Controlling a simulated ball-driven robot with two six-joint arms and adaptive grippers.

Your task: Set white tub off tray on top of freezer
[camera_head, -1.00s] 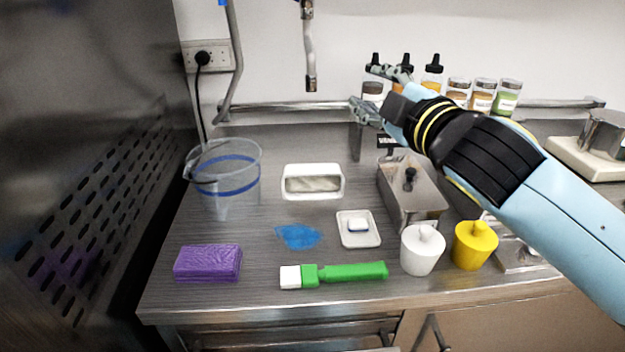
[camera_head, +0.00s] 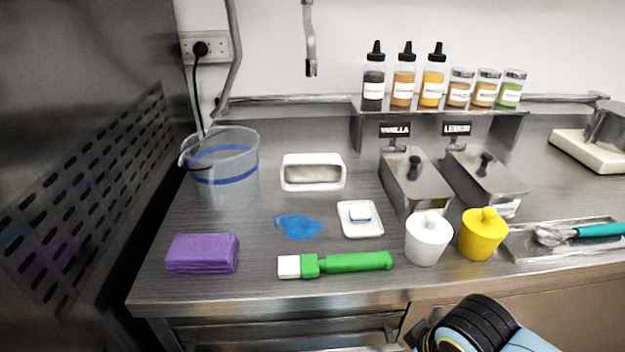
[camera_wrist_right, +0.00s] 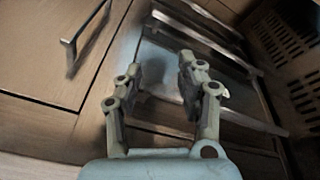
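A small white block-like piece with a blue band (camera_head: 360,213) lies on a small white tray (camera_head: 371,232) in the middle of the counter. A white lidded, cup-like tub (camera_head: 428,240) stands right of that tray, directly on the counter. A white rectangular open tub (camera_head: 313,174) sits behind the tray. I cannot tell which the task calls the white tub. My right gripper (camera_wrist_right: 158,72) is open and empty in the right wrist view, facing cabinet fronts below the counter. In the head view only part of my right arm shows at the bottom. My left gripper is not in view.
A perforated dark metal panel (camera_head: 80,200) stands at the left. A clear bucket (camera_head: 225,190), purple sponge (camera_head: 203,254), blue spill (camera_head: 298,227), green-handled brush (camera_head: 345,262), yellow lidded tub (camera_head: 483,238) and steel containers (camera_head: 415,185) occupy the counter. Bottles (camera_head: 404,85) stand on a shelf.

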